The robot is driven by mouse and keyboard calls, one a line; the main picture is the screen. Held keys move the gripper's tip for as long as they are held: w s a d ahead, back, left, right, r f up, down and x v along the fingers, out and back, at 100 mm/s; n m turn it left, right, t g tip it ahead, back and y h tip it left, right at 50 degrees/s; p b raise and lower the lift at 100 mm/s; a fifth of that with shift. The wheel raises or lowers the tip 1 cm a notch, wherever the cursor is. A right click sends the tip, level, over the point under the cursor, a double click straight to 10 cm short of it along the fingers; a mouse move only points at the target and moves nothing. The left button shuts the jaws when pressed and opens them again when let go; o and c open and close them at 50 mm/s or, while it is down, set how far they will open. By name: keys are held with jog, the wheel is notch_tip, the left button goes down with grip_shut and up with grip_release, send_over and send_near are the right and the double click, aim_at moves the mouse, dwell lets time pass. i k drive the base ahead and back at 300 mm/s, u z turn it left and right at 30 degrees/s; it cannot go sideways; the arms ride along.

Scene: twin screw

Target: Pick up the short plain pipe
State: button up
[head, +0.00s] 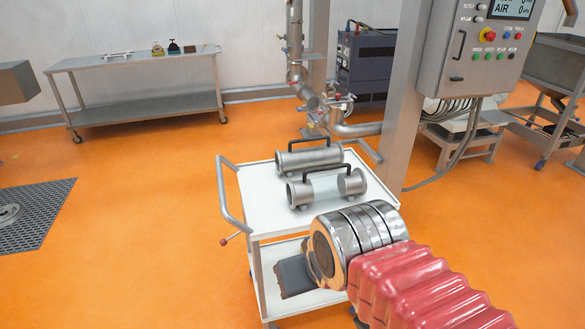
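A short plain steel pipe (305,159) with a black handle on top lies on the top of a white cart, towards its far side. Its left end is open towards me. A second pipe (299,194), with steel ends, a clear middle section and a black handle, lies just in front of it and nearer to me. My arm, with a chrome joint and red bellows, reaches in from the lower right, over the near right of the cart. The fingers of my gripper do not show. I see nothing of mine touching either pipe.
The white cart (252,205) has a grey push handle on its left and a lower shelf with a dark block. A steel post and control box (480,45) stand right behind it, with fixed piping (300,75) at the back. Orange floor is clear left of the cart.

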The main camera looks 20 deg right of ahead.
aim_at(286, 161)
jog(key=u, duration=0.2)
jog(key=k, duration=0.55)
jog(key=u, duration=0.7)
jog(key=i, duration=1.05)
jog(key=u, duration=0.35)
jog(key=i, duration=0.95)
jog(key=z, duration=0.7)
jog(key=i, duration=0.85)
jog(key=z, duration=0.4)
